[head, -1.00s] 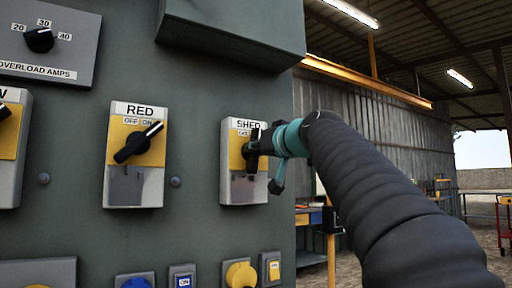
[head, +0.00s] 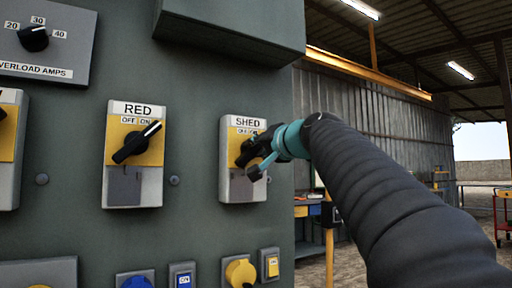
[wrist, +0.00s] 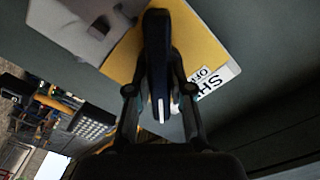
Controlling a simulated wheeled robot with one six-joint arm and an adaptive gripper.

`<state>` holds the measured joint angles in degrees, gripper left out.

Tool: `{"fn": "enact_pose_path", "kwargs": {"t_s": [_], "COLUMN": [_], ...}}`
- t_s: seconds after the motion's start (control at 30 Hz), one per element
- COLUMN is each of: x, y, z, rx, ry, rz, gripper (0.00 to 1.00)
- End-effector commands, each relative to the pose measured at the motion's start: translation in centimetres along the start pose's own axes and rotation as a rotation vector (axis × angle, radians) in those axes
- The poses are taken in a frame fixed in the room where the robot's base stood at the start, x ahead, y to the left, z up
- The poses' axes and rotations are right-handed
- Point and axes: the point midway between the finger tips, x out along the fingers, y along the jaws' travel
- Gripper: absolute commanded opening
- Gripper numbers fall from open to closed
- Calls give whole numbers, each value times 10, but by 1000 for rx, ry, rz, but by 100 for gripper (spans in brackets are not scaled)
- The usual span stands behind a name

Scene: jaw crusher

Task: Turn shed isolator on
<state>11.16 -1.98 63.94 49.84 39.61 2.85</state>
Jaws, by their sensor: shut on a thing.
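The shed isolator (head: 230,186) is a pale box with a yellow plate and a SHED label, at the right edge of the green panel. My gripper (head: 250,150) is at its black knob, which is partly hidden in the head view. In the wrist view my gripper's two fingers (wrist: 159,90) are shut on the knob (wrist: 157,55), one on each side. The knob's white pointer line faces the camera's lower side, slanting up and right on the plate, towards the ON side. The ON mark is mostly hidden.
The red isolator (head: 135,186), its pointer at ON, is to the left. An overload dial (head: 34,39) is at upper left. A grey box (head: 235,25) juts out above. Yellow (head: 240,271) and blue sockets sit below. Open shed space lies right.

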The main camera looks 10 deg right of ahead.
Motion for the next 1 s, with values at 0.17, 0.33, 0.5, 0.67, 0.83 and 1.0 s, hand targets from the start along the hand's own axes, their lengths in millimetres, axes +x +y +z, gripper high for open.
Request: {"fn": "enact_pose_path", "kwargs": {"t_s": [0.17, 0.33, 0.5, 0.67, 0.83, 1.0], "x": [0, 0, 0, 0, 0, -10], "y": [0, 0, 0, -1, -1, -1], "z": [-1, -1, -1, 0, 0, -1], "rx": [12, 12, 12, 11, 11, 10], "ry": [4, 4, 4, 2, 1, 2], "rz": [-1, -1, -1, -1, -1, -1], "gripper": [0, 0, 33, 46, 46, 46]}}
